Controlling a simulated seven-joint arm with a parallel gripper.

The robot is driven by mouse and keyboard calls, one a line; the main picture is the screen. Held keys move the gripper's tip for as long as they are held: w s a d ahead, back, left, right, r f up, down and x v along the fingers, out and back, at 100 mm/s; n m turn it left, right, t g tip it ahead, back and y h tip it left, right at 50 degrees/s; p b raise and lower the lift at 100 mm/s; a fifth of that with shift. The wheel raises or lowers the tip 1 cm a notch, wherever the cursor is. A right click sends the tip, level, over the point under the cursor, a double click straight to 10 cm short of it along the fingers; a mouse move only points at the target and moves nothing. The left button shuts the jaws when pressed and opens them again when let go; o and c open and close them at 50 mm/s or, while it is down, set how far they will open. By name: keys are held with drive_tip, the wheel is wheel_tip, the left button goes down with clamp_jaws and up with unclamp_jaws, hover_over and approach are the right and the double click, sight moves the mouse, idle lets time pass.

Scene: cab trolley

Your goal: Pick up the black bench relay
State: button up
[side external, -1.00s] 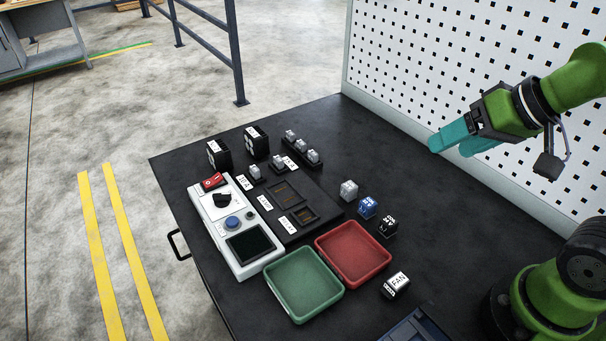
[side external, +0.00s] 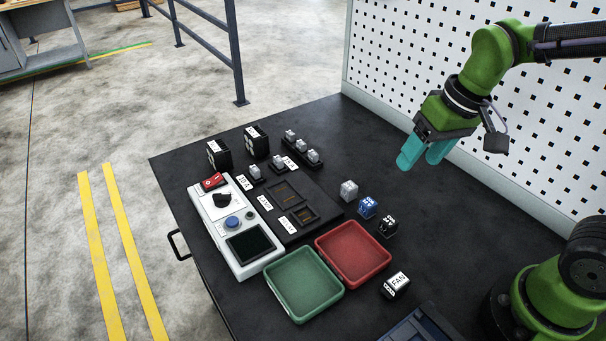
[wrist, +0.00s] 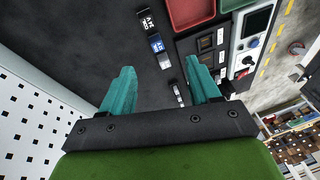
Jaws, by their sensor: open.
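The black relay (side external: 388,227) is a small black block with a white-marked top. It stands on the dark table, right of the red tray and at the near end of a short row. A blue block (side external: 367,208) and a clear grey block (side external: 349,190) stand beside it. In the wrist view the black relay (wrist: 145,22) is near the top edge, past the blue block (wrist: 156,44). My gripper (side external: 422,163) is open and empty, with teal fingers pointing down, in the air above and behind the row. Its spread fingers also show in the wrist view (wrist: 160,70).
The red tray (side external: 322,246) and green tray (side external: 272,286) lie left of the row. A block labelled FAN (side external: 396,284) stands nearer. A control panel (side external: 211,226), slotted black board (side external: 327,207) and larger black blocks (side external: 256,141) stand farther left. A pegboard (side external: 410,80) walls the back right.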

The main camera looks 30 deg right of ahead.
drive_tip(key=w+f+n+g, duration=0.1)
drive_tip(key=w+f+g, duration=0.1)
drive_tip(key=n+h, duration=0.1)
hover_over(390, 220)
drive_tip(key=shift+g, duration=0.4)
drive_tip(key=f, duration=1.1)
drive_tip(key=shift+d, duration=0.2)
drive_tip(key=shift+a+f, duration=0.15)
drive_tip(key=shift+f, duration=1.2)
drive_tip(key=shift+a+f, duration=0.1)
drive_tip(key=shift+f, duration=1.25)
drive_tip(key=shift+c, duration=0.4)
drive_tip(key=c, duration=1.1)
drive_tip(key=shift+o, duration=0.2)
wheel_tip(390, 220, up, 14)
